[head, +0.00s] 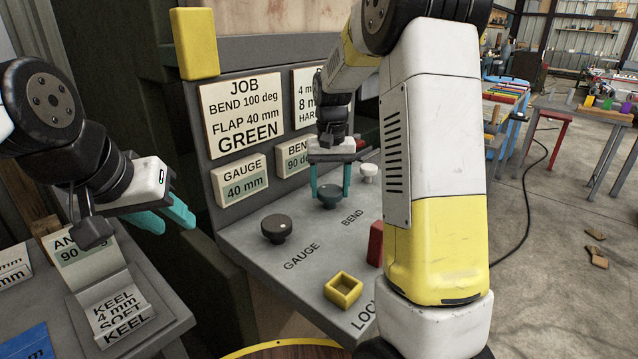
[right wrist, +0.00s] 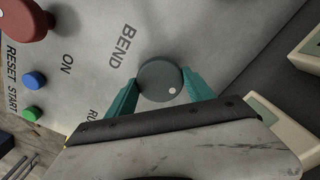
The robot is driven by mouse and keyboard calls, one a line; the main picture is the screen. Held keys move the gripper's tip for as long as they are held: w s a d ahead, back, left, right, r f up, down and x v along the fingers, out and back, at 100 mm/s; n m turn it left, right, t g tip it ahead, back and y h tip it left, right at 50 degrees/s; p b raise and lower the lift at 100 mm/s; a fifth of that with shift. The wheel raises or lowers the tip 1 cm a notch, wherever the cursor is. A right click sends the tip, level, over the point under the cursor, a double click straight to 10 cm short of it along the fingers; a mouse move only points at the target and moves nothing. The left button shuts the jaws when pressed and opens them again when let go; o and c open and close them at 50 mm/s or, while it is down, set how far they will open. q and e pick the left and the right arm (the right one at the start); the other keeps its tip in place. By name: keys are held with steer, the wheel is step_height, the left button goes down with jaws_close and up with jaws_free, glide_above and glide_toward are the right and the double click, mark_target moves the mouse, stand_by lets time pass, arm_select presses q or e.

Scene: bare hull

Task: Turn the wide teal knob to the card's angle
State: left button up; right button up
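The wide teal knob (head: 329,196) is dark grey-teal and round, on the sloped panel beside the BEND label. It also shows in the right wrist view (right wrist: 158,84), with a pale dot near its rim. My right gripper (head: 330,181) reaches down over it, one teal finger on each side, seemingly touching it. The job card (head: 243,114) reads BEND 100 deg, FLAP 40 mm, GREEN. The bend display (head: 295,158) reads 90 deg, its right part hidden behind my right arm. My left gripper (head: 165,214) hangs empty at the left, its teal fingers apart.
A dark gauge knob (head: 276,228), a yellow square frame (head: 343,289) and a pale knob (head: 368,172) are on the panel. The gauge display (head: 241,182) reads 40 mm. The right wrist view shows a red knob (right wrist: 28,18), a blue button (right wrist: 34,81) and a green button (right wrist: 31,113).

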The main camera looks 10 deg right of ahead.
steer(key=shift+c, duration=0.7)
steer(key=shift+n, duration=2.9)
steer(key=o, duration=1.4)
